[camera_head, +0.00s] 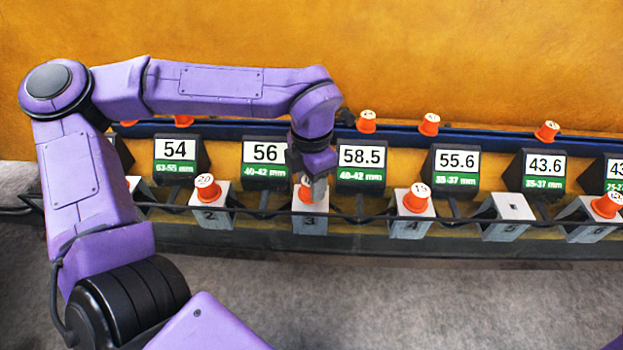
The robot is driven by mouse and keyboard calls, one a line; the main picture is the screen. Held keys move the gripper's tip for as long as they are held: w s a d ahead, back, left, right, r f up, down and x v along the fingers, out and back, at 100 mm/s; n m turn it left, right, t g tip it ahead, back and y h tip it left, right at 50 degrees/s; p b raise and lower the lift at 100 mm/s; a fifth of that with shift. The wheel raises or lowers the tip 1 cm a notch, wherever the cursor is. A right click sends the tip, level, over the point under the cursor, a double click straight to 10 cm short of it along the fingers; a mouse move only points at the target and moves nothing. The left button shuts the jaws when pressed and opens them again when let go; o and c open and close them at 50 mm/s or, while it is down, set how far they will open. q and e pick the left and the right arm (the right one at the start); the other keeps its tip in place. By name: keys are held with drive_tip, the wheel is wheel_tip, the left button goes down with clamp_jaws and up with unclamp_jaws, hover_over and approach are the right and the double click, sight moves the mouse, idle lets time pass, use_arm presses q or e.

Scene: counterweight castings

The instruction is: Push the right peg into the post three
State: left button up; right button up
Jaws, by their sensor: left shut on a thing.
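Post three (309,225) is a pale block marked 3, in the front row near the middle of the head view. An orange peg (304,194) is at its top, and my left gripper (316,188) is shut on it from above. The fingers hide part of the peg, its number and the hole, so I cannot tell how deep it sits. Other orange pegs, at post two (206,188) and post four (416,198), have white numbered tops. My right gripper is not in view.
Several orange pegs stand along the blue back rail (480,136), such as one right of my arm (367,122). Dark sign blocks, one reading 58.5 (362,158), stand behind the posts. A black bar runs along the posts.

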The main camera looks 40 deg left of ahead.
use_arm(q)
drive_tip(key=shift+f+b, duration=0.35)
drive_tip(key=shift+f, duration=0.45)
drive_tip(key=o, duration=1.2)
drive_tip(key=shift+c, duration=0.2)
wheel_tip(320, 180, up, 11)
drive_tip(key=shift+f+b, duration=0.2)
drive_tip(key=shift+b, duration=0.2)
